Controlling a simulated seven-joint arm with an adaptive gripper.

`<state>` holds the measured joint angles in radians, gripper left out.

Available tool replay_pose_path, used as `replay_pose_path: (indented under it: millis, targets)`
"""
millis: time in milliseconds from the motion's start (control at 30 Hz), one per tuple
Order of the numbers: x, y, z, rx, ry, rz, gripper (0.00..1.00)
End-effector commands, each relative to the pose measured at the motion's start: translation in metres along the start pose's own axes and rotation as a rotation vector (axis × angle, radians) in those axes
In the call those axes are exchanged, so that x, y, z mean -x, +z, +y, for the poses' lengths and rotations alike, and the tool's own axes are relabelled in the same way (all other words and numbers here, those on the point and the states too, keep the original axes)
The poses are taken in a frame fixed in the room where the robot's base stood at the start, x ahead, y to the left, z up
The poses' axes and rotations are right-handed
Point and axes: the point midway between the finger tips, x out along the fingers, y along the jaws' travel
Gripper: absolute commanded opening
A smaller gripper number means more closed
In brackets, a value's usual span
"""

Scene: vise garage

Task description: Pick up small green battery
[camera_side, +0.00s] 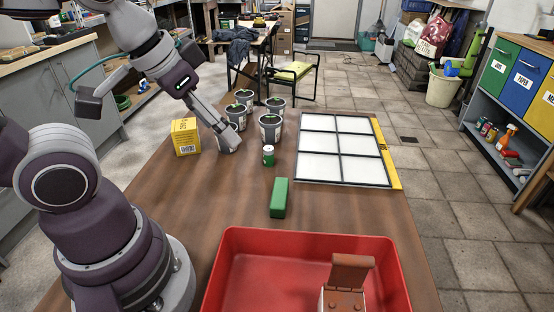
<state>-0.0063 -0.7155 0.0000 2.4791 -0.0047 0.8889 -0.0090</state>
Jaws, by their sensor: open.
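A small green cylinder (268,155) with a pale band, which looks like the small green battery, stands upright on the brown wooden table. A longer green block (278,198) lies nearer the camera, in front of it. My gripper (227,142) is low over the table, to the left of the green cylinder and apart from it. Its fingers are small and blurred against a light grey shape there, but it is open. I see nothing held in it.
Several grey buckets (270,129) stand behind the cylinder. A yellow box (185,137) is left of my gripper. A white panel with a black grid (338,148) lies at right.

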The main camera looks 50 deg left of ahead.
Motion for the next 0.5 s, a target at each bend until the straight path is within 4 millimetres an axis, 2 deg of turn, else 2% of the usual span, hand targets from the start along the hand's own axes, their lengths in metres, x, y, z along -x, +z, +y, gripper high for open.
replay_pose_path:
  millis: [167, 300, 400, 500]
  targets:
    - [-0.028, -0.041, -0.022, 0.167, -0.065, -0.044, 0.58]
    - [-0.075, -0.073, -0.053, 0.339, -0.146, -0.071, 0.58]
    - [-0.112, -0.084, -0.076, 0.438, -0.199, -0.083, 0.58]
    - [-0.139, -0.086, -0.093, 0.504, -0.237, -0.089, 0.58]
